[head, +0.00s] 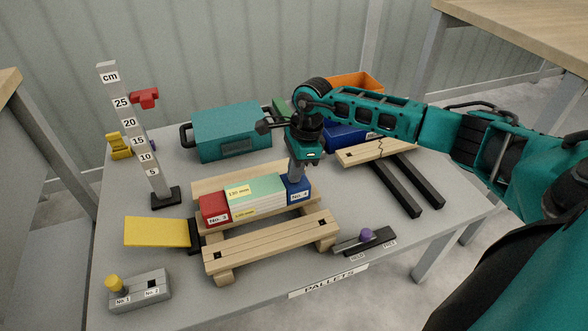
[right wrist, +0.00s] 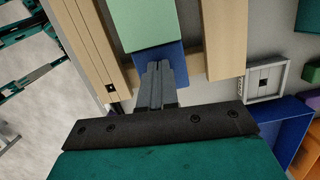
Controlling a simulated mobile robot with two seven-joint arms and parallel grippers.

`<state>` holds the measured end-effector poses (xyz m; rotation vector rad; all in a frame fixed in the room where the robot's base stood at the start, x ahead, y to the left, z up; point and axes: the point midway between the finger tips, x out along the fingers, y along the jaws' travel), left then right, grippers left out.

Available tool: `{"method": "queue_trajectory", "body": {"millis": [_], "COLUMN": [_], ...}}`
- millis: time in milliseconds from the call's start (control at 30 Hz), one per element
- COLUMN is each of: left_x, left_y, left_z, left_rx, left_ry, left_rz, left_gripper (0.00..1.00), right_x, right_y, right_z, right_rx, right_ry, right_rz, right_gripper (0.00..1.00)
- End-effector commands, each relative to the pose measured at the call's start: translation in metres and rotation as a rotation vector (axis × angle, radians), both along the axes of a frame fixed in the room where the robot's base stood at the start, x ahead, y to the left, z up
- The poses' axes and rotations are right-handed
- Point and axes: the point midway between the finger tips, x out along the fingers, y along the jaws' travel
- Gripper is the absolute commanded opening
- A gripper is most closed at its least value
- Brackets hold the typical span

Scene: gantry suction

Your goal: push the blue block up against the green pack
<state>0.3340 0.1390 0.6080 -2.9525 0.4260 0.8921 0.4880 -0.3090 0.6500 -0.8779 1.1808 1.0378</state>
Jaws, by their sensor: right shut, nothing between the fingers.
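The blue block (head: 297,190), marked No. 4, sits on the pallet (head: 272,242) at the right end of a row. The green pack (head: 256,190), pale green and layered, lies directly left of it. I see no gap between them in the head view. My right gripper (head: 295,180) points down with its fingers shut and empty, at the top of the blue block. In the right wrist view the shut fingers (right wrist: 158,68) overlap the blue block (right wrist: 172,52), with the green pack (right wrist: 146,26) beyond it. Contact between fingers and block is unclear. My left gripper is out of view.
A red block (head: 215,209) ends the row on the left. A height post (head: 137,140), a yellow plate (head: 157,232) and a teal case (head: 232,132) stand around the pallet. A slider with a purple knob (head: 366,235) lies to its right, near the front edge.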

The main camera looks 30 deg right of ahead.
Motion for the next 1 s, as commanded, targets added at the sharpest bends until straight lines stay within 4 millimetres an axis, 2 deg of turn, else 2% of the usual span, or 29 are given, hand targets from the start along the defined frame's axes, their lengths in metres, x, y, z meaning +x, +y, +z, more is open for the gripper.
{"method": "queue_trajectory", "body": {"millis": [33, 67, 300, 500, 1000], "left_x": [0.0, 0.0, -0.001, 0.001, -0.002], "left_y": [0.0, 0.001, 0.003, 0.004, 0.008], "left_z": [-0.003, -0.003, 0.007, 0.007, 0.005], "left_rx": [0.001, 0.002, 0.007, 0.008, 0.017], "left_ry": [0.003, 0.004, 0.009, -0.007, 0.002], "left_rz": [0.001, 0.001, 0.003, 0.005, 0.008], "left_gripper": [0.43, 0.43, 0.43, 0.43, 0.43], "right_x": [-0.006, -0.006, -0.006, -0.005, -0.036], "right_y": [-0.006, -0.006, -0.007, -0.006, -0.102], "right_z": [-0.009, -0.009, 0.008, 0.009, 0.01], "right_rx": [-0.018, -0.018, -0.018, -0.016, -0.019], "right_ry": [0.022, 0.022, 0.022, 0.017, 0.018], "right_rz": [-0.006, -0.006, -0.007, -0.006, -0.012], "right_gripper": [0.0, 0.0, 0.0, 0.0, 0.0]}}
